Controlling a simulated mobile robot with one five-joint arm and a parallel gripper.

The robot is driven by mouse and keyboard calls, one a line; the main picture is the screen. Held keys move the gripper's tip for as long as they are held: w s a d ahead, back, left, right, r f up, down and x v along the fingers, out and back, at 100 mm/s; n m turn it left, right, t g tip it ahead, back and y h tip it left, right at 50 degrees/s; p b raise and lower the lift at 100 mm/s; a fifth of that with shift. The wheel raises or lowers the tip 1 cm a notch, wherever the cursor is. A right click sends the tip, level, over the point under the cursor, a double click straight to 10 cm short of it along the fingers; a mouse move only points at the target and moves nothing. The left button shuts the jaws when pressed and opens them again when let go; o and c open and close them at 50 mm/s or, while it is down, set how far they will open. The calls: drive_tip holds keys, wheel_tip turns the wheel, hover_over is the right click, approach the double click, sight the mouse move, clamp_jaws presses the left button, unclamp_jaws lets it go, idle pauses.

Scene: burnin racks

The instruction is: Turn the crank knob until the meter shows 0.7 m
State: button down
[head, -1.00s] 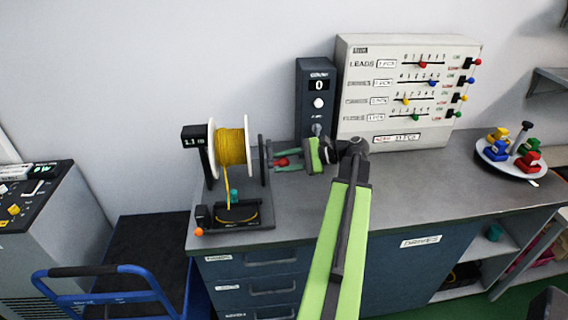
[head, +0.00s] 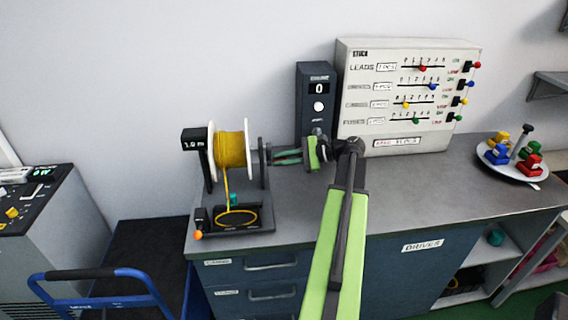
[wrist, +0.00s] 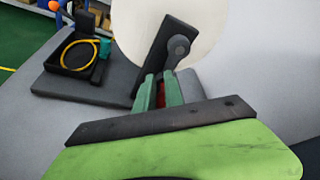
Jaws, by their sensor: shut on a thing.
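The wire spool (head: 232,149), wound with yellow wire, stands upright on a dark stand on the bench. The meter (head: 194,145) at its upper left seems to read 1.0 m. The crank arm (head: 265,158) is at the spool's right side; in the wrist view the dark crank bar (wrist: 160,62) stands tilted before the pale spool flange (wrist: 200,25). My gripper (head: 277,156) reaches it from the right. In the wrist view its green fingers (wrist: 160,94) are shut on the red crank knob (wrist: 161,96), which is mostly hidden between them.
A loop of yellow wire (head: 237,226) lies in a dark tray at the stand's front, beside a teal piece (head: 234,200). A dark counter box (head: 317,90) showing 0 and a white slider panel (head: 405,95) stand behind my arm.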

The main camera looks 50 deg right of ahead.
drive_tip(key=shift+w+f, duration=0.8)
drive_tip(key=shift+f, duration=0.2)
drive_tip(key=shift+s+r, duration=0.25)
drive_tip(key=shift+r, duration=0.2)
drive_tip(key=shift+w+d+r+p, duration=0.4)
drive_tip(key=shift+r+p, duration=0.15)
drive_tip(key=shift+p, duration=0.35)
drive_tip(key=shift+w+d+r+p, duration=0.15)
drive_tip(key=shift+r+p, duration=0.25)
drive_tip(key=shift+r, duration=0.05)
drive_tip(key=shift+f, duration=0.1)
drive_tip(key=shift+w+d+r+p, duration=0.25)
drive_tip(key=shift+r+p, duration=0.35)
drive_tip(key=shift+r, duration=0.05)
drive_tip(key=shift+w+d+r+p, duration=0.2)
drive_tip(key=shift+w+r+p, duration=0.05)
drive_tip(key=shift+r+p, duration=0.35)
